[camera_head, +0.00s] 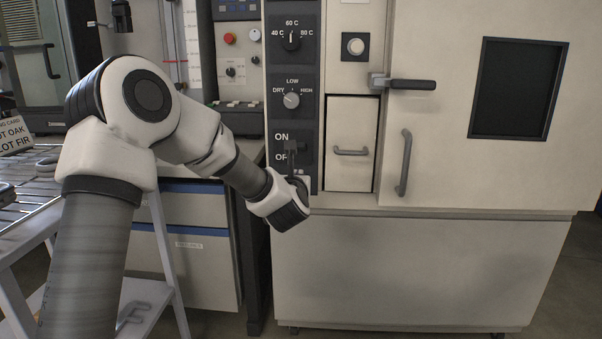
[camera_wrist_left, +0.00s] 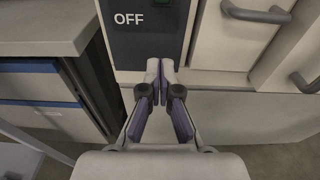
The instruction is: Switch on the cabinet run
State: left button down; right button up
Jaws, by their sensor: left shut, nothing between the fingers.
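The cabinet (camera_head: 430,265) is a large cream unit with a dark control panel on its left. A dark run switch (camera_head: 291,147) sits beside the ON and OFF labels on the panel's lower part; its exact setting is unclear. My left gripper (camera_wrist_left: 160,70) is shut and empty, its fingertips together just below the OFF label in the left wrist view. In the head view my wrist hides most of it, close under the switch. I cannot tell whether it touches the panel. My right gripper is not in view.
A small drawer front (camera_head: 350,125), a dark latch handle (camera_head: 405,84) and a door handle (camera_head: 405,162) are to the right. A blue-edged drawer unit (camera_head: 190,230) stands left.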

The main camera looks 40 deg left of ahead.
pick_arm(q)
jog(key=v, duration=0.4)
jog(key=shift+s+d+r, duration=0.1)
jog(key=shift+d+r, duration=0.05)
